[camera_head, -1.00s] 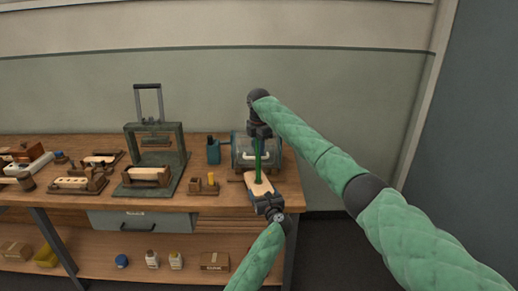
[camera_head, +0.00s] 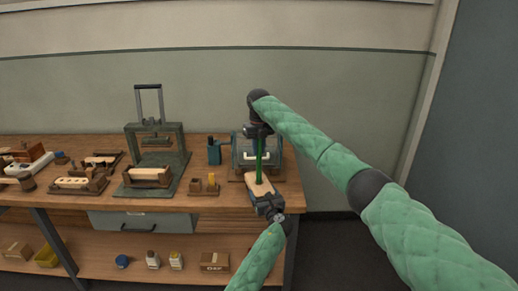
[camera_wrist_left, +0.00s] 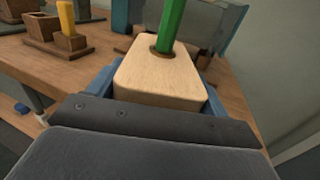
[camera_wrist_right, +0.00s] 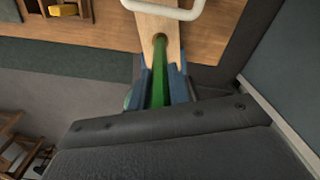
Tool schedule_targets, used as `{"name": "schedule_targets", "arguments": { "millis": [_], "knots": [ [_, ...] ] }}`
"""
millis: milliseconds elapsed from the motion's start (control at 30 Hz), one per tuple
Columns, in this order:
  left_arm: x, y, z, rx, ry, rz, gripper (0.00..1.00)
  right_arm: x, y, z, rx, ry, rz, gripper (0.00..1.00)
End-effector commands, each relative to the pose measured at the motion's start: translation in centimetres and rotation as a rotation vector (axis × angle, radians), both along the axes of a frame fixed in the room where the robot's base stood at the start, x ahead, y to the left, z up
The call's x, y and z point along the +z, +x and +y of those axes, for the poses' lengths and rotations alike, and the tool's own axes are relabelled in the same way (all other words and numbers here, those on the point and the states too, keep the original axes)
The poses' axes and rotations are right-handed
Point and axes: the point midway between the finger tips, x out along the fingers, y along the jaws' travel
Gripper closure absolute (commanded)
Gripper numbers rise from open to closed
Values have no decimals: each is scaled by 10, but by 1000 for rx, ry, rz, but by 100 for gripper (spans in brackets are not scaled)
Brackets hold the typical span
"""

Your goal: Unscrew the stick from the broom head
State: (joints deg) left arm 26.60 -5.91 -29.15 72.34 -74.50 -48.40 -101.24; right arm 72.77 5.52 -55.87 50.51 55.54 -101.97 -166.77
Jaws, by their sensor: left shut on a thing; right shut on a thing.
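The broom head (camera_head: 259,187) is a pale wooden block near the right front edge of the bench. The green stick (camera_head: 260,160) stands upright in a hole in its top. In the left wrist view the block (camera_wrist_left: 160,78) sits between the blue fingers of my left gripper (camera_head: 266,199), and the stick (camera_wrist_left: 171,25) enters the hole. My right gripper (camera_head: 258,136) is shut on the upper part of the stick from above. In the right wrist view the stick (camera_wrist_right: 158,85) runs between its blue fingers down to the block (camera_wrist_right: 172,38). The thread is hidden.
A grey-green machine (camera_head: 243,150) stands right behind the block. A press frame (camera_head: 156,160), a small holder with a yellow peg (camera_head: 211,182) and wooden brush blocks (camera_head: 72,183) occupy the bench to the left. Boxes and bottles (camera_head: 176,261) stand on the lower shelf.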

Motion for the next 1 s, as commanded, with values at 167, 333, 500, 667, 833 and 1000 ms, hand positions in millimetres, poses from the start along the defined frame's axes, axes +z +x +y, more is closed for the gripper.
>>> {"name": "schedule_targets", "arguments": {
  "millis": [167,333,500,667,833,1000],
  "knots": [
    [-2,-1,0,1,-1,2,86,0,0,-1,54,-1,0,100],
    [-2,-1,0,1,-1,2,86,0,0,-1,54,-1,0,100],
    [-2,-1,0,1,-1,2,86,0,0,-1,53,-1,0,62],
    [-2,0,0,0,0,2,86,0,0,0,53,0,0,59],
    [-2,0,0,0,0,2,86,1,0,0,53,0,0,59],
    [-1,0,0,0,0,2,86,14,0,0,53,0,0,59]
  ]
}}
